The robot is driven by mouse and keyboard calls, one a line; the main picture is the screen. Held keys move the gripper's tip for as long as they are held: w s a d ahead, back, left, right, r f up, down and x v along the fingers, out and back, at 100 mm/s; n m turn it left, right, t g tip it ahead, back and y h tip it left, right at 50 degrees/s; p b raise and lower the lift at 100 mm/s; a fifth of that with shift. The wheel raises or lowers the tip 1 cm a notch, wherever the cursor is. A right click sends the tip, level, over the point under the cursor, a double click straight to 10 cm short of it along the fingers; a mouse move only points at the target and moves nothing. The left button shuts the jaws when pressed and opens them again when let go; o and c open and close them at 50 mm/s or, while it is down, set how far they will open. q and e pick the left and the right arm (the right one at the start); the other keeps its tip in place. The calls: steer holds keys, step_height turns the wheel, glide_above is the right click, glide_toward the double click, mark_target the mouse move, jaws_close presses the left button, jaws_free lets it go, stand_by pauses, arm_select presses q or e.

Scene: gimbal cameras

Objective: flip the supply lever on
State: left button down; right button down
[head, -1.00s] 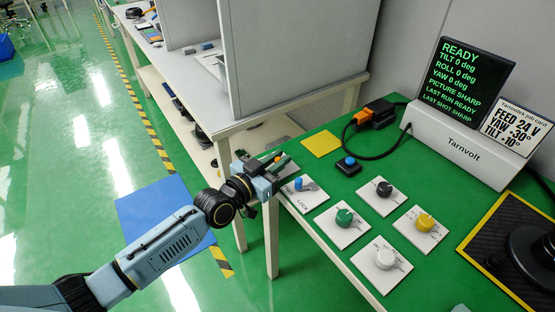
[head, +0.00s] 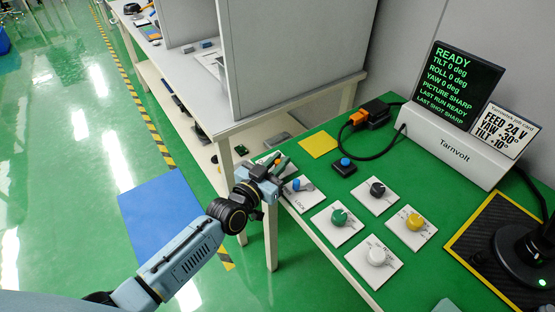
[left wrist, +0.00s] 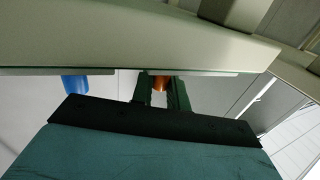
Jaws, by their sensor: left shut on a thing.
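An orange lever (head: 277,160) stands on a white plate at the left edge of the green table. My left gripper (head: 279,167) is shut on it. In the left wrist view, the orange lever (left wrist: 161,83) shows between my two dark green fingers (left wrist: 161,94). Its base and label are mostly hidden by the gripper, and I cannot tell which way it is thrown. A blue lever (head: 297,184) on the LOCK plate is just to the right of the gripper, apart from it. It also shows in the wrist view (left wrist: 75,84). My right gripper is not in view.
Green (head: 339,216), black (head: 377,188), yellow (head: 415,222) and white (head: 377,256) knobs sit on plates nearby. A blue button (head: 345,162) is behind. The screen (head: 452,85) reads READY; a card (head: 503,133) reads FEED 24 V. A grey partition (head: 290,60) rises behind the gripper.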

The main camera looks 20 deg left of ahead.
arm_select(q)
steer(key=shift+r, duration=0.15)
steer(key=c, duration=1.4)
jaws_free()
steer(key=shift+c, duration=0.2)
